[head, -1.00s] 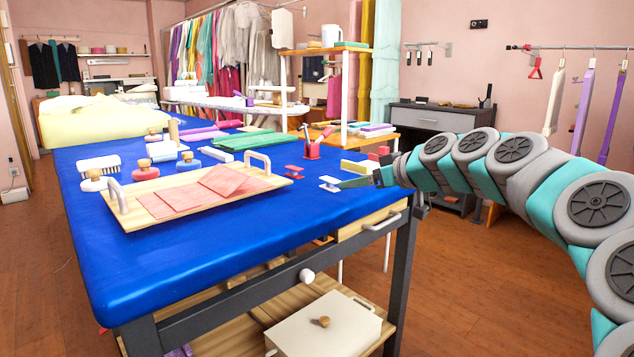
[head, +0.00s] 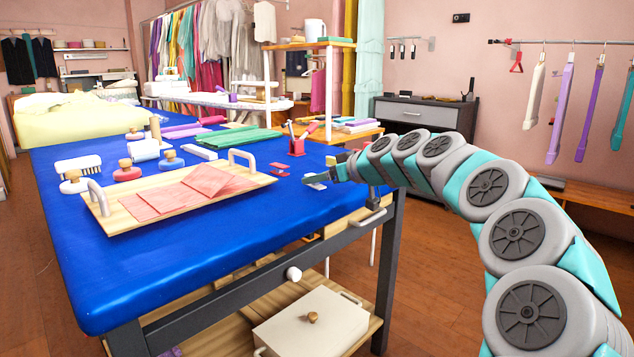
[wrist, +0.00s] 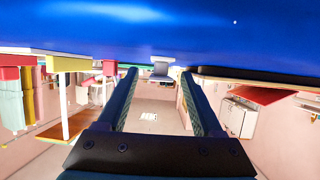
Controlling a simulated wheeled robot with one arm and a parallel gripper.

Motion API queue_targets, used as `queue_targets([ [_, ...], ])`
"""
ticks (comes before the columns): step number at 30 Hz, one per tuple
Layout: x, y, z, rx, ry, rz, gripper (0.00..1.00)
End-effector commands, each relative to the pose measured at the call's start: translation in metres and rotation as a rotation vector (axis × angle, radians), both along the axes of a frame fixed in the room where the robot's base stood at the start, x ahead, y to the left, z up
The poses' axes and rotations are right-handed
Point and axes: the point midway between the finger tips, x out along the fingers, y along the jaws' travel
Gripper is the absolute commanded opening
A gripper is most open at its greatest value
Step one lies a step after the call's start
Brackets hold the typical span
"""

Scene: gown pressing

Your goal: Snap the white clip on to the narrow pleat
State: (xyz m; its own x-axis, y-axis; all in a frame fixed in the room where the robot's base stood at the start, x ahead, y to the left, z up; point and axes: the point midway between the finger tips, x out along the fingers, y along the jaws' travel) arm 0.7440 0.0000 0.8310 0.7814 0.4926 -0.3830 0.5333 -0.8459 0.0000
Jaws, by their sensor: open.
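The white clip (head: 314,176) sits on the blue table top near its right edge, partly hidden by my gripper. In the wrist view a small pale piece (wrist: 160,70), likely this clip, shows between and beyond the fingertips. My gripper (head: 328,181) is low at the table edge, beside the clip, with nothing between its fingers. In the wrist view its two dark fingers (wrist: 160,80) stand wide apart. Pink pleated cloth (head: 163,200) lies in overlapping folds on a wooden board (head: 128,225) with pale handles, left of the clip. I cannot tell which fold is the narrow pleat.
Red clips (head: 280,170) and a red tool holder (head: 297,147) stand just behind the white clip. A brush (head: 78,164), knobbed stamps (head: 126,172) and green folded cloth (head: 246,139) are farther back. The blue table (head: 190,260) is clear in front of the board.

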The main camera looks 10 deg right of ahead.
Motion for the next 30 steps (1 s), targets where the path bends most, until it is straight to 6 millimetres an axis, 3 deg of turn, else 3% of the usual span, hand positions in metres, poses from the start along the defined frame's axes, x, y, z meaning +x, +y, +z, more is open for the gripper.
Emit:
queue_targets([
  [4,-0.0005,-0.0002,0.0004,0.001,-0.001,0.0,0.65],
  [21,-0.0008,-0.0002,0.0004,0.0,0.0,0.0,0.01],
  [30,-0.0009,-0.0001,0.0004,0.0,0.0,0.001,0.0],
])
